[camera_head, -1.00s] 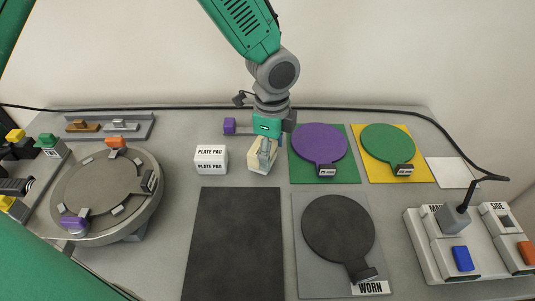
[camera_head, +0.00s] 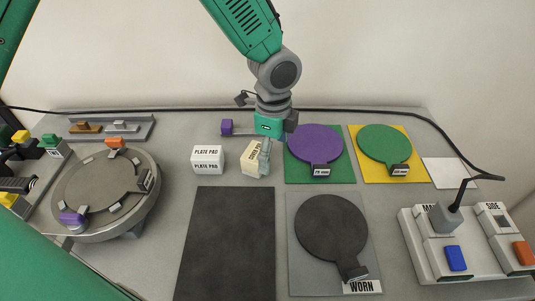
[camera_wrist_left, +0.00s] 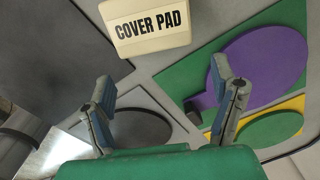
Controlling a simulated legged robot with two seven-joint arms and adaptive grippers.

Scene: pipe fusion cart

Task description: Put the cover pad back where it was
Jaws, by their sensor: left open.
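The cover pad (camera_head: 252,158) is a cream block with a black "COVER PAD" label, standing turned on the grey table right of the white plate pad blocks (camera_head: 207,160). In the left wrist view the cover pad (camera_wrist_left: 147,24) lies at the top, beyond the fingertips and not between them. My left gripper (camera_head: 265,157) points down at the pad's right side, overlapping its edge in the head view. Its two fingers (camera_wrist_left: 168,92) are spread and empty. Whether a finger touches the pad I cannot tell. My right gripper is not in view.
A black mat (camera_head: 228,245) lies in front of the pads. Right are the worn black disc (camera_head: 331,228), purple disc (camera_head: 315,148) and green disc (camera_head: 385,145). A round grey fixture (camera_head: 105,190) stands left, a switch box (camera_head: 420,262) right. A black cable runs along the back.

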